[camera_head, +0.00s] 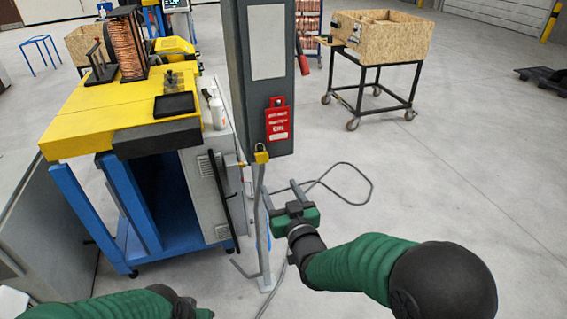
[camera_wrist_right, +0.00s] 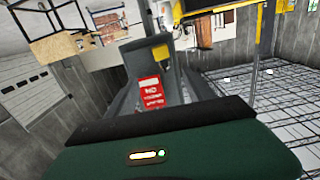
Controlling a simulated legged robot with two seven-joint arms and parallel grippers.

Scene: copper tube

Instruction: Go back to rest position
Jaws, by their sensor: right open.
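My right gripper (camera_head: 280,187) is open and looks empty. It is in front of and below the grey post (camera_head: 263,80), with its fingers pointing away from me. The red tag (camera_head: 278,121) hangs on the post, and a yellow padlock (camera_head: 261,154) sits below it. The right wrist view shows the red tag (camera_wrist_right: 150,92) and a yellow patch (camera_wrist_right: 160,53) beyond the gripper's fingers; contact is not visible. My left arm shows only at the bottom left of the head view. Its gripper fingers are out of sight.
A yellow-topped workbench (camera_head: 85,118) with coiled copper (camera_head: 127,45) stands at the left. A cable (camera_head: 362,175) lies on the floor near the post. A wheeled wooden crate (camera_head: 400,45) stands at the back right. The floor (camera_head: 480,170) at the right is clear.

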